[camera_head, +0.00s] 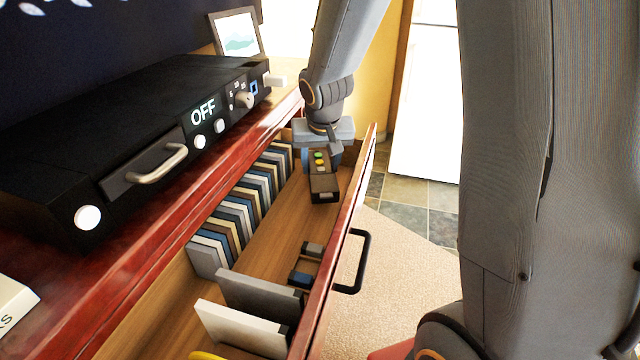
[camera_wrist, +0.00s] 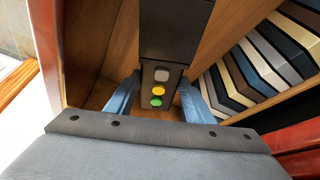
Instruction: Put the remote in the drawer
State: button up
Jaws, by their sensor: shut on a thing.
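The remote (camera_head: 323,178) is a dark block with coloured buttons, held in my gripper (camera_head: 321,152) inside the open drawer (camera_head: 268,222), near its far end. In the wrist view the remote (camera_wrist: 160,82) shows a grey, a yellow and a green button, with the blue fingers of my gripper (camera_wrist: 156,98) on either side of it. My gripper is shut on the remote. The remote appears close to the drawer floor; I cannot tell whether it touches. The drawer's front has a black handle (camera_head: 358,262).
A row of cases (camera_head: 238,212) lines the drawer's back side. Grey and white dividers (camera_head: 245,328) and small dark items (camera_head: 306,268) lie nearer. A black player (camera_head: 130,140) and a picture frame (camera_head: 238,34) stand on the red cabinet top. Bare drawer floor shows mid-drawer.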

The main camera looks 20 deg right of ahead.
aim_at(322, 174)
jog(key=shift+f+b, duration=0.65)
jog(key=shift+f, duration=1.9)
jog(key=shift+f, duration=0.1)
jog(key=o, duration=1.2)
jog(key=shift+o, duration=0.2)
jog(key=p+v, duration=0.1)
jog(key=v, duration=1.1)
